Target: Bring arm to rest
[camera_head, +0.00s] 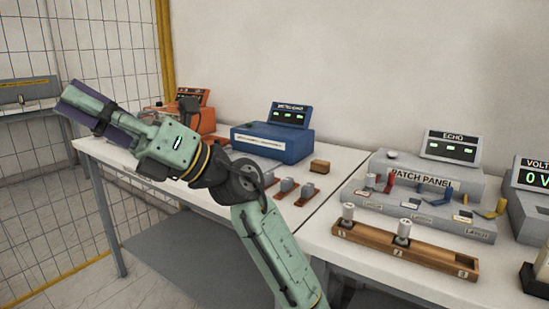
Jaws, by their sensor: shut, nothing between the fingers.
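My arm (275,255) rises from the bottom of the head view and bends to the upper left over the table. My gripper (80,100), at its far end, shows green and dark purple parts. It is shut and empty, held in the air left of the table and apart from everything on it. Its fingertips are hard to make out. The arm hides part of the left table.
Left table (325,168) bears an orange instrument (190,122), a blue instrument (270,143) and small parts. The right table holds the grey patch panel (425,200), a wooden rack (405,248) and voltmeter (532,205). A wire-mesh fence (110,40) stands behind at left.

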